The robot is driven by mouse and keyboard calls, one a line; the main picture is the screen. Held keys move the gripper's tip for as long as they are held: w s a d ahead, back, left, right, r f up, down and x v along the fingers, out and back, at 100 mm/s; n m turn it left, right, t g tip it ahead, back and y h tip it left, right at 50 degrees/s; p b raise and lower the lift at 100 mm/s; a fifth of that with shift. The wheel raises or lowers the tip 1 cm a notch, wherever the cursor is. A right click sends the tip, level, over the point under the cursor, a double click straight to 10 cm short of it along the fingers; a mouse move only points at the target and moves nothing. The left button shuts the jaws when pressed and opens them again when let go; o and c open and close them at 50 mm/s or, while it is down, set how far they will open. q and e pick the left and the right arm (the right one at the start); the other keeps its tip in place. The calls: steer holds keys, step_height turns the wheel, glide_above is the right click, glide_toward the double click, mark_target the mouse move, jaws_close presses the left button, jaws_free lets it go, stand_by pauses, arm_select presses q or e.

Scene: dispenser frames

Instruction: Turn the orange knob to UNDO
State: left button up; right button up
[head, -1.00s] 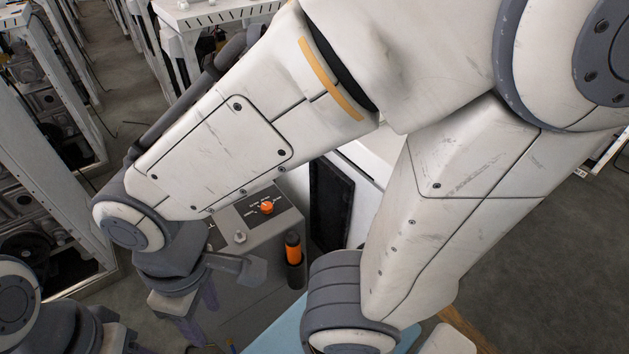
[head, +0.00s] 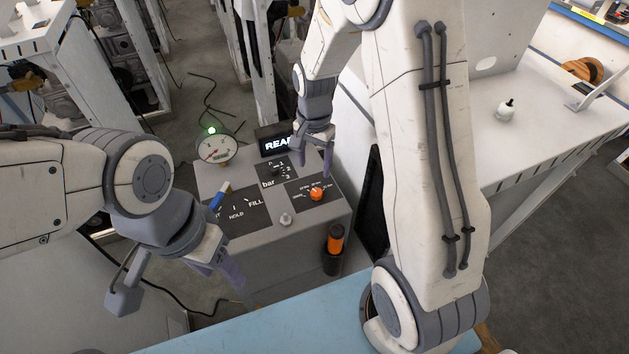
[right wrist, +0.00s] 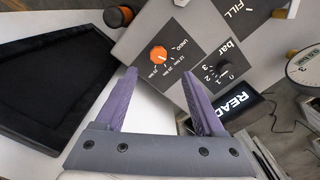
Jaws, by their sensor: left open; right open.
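The orange knob (head: 316,194) sits on a dark label plate on top of the grey control box (head: 300,228). In the right wrist view the orange knob (right wrist: 159,54) shows beside the word UNDO and several Nm markings; I cannot tell for sure which marking it points to. My right gripper (head: 313,162) is open and empty, above and behind the knob in the head view. In the right wrist view its fingertips (right wrist: 159,74) stand apart, with the knob beyond the gap and not touched. My left gripper (head: 226,268) is open and empty at the box's front left.
The box also has a bar knob (head: 277,170), a FILL/HOLD dial with a blue-tipped lever (head: 219,197), a gauge (head: 215,149), a lit display (head: 279,142) and a small silver knob (head: 286,219). An orange-and-black cylinder (head: 335,240) is at its front. A black tray (right wrist: 50,75) stands beside it.

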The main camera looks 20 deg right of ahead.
mark_target(316, 192)
steer(key=shift+m, duration=0.3)
steer(key=f, duration=0.3)
steer(key=f+p, duration=0.1)
steer(key=f, duration=0.7)
steer(key=shift+w+d+p, duration=0.15)
steer(key=shift+d+p, duration=0.2)
steer(key=shift+d, duration=0.05)
jaws_close()
